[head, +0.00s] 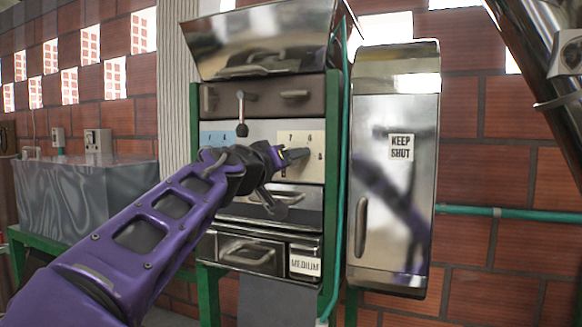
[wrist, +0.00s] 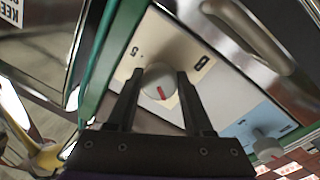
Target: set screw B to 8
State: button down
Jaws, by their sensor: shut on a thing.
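A pale round knob (wrist: 155,76) with a red mark sits on a cream dial plate (head: 312,174) on the machine's front. My gripper (wrist: 160,82) has one finger on each side of this knob and is shut on it. In the wrist view the red mark points down and slightly right. Digits show around the knob, but they are small and tilted, and I cannot tell which one the mark meets. A second knob (wrist: 266,147) with a red mark sits on a blue dial plate (head: 212,134). No letter B is readable. In the head view my gripper (head: 291,155) mostly hides the knob.
A lever with a dark ball end (head: 241,129) hangs above my gripper. A drawer marked MEDIUM (head: 250,252) is below. A steel door marked KEEP SHUT (head: 386,255) stands close on the right, beside a green post (head: 332,120). A tilted steel hopper (head: 265,38) tops the machine.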

jog(key=n+b, duration=0.2)
jog(key=n, duration=0.3)
jog(key=shift+d+t, duration=0.1)
jog(key=shift+t, duration=0.3)
jog(key=shift+r+n+b, duration=0.15)
jog(key=shift+n+b, duration=0.2)
jog(key=shift+n, duration=0.75)
jog(key=shift+r+y, duration=0.1)
jog(key=shift+y, duration=0.2)
jog(key=shift+c, duration=1.7)
grip_release()
jog(key=shift+f, duration=0.2)
